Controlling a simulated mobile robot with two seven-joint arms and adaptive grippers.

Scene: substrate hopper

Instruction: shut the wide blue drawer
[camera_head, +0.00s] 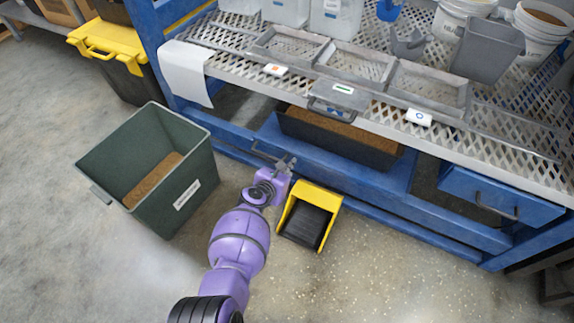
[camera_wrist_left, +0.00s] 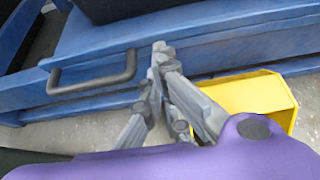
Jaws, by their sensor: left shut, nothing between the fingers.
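The wide blue drawer (camera_head: 380,185) lies low under the bench. It appears to stand out from the frame, though how far is hard to judge. A dark bin of brown substrate (camera_head: 340,135) shows behind its front. Its dark bar handle (camera_wrist_left: 92,74) is on the left part of the front in the wrist view. My left gripper (camera_head: 287,163) is shut and empty, close to the front and just right of the handle. In the wrist view its fingertips (camera_wrist_left: 162,50) overlap the blue front; contact cannot be told. My right gripper is not in view.
A yellow-and-black scoop-like bin (camera_head: 324,194) stands on the floor right beside my left gripper. A green tub (camera_head: 155,205) with substrate stands to the left. A smaller blue drawer (camera_head: 490,194) is at the right. A perforated metal bench top (camera_head: 225,65) overhangs above.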

